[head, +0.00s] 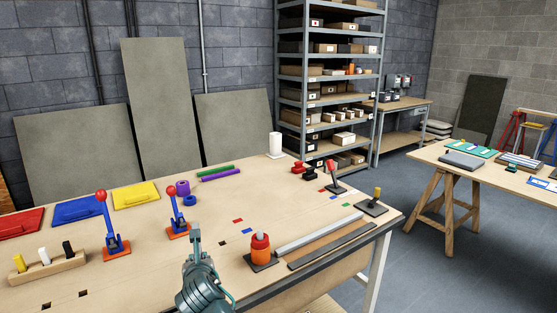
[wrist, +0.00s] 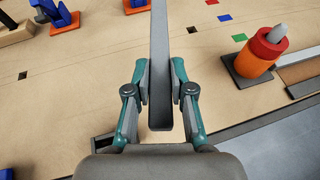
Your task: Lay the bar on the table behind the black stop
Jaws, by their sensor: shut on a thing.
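The bar (wrist: 159,55) is a long dark grey piece between my fingers in the wrist view. Its near end is close to my palm, and it runs away past the top of the picture. My gripper (wrist: 160,82) is shut on it, above the wooden table (head: 150,240). In the head view my gripper (head: 195,238) is over the front part of the table, and the bar is hard to make out there. A long dark strip (head: 332,245) lies at the table's right front edge. I cannot tell for sure which thing is the black stop.
An orange cylinder with a red top (head: 261,250) stands right of my gripper. A pale grey bar (head: 318,232) lies beyond it. Blue clamps with red knobs (head: 112,240) and a peg block (head: 48,263) stand to the left. The middle of the table is mostly clear.

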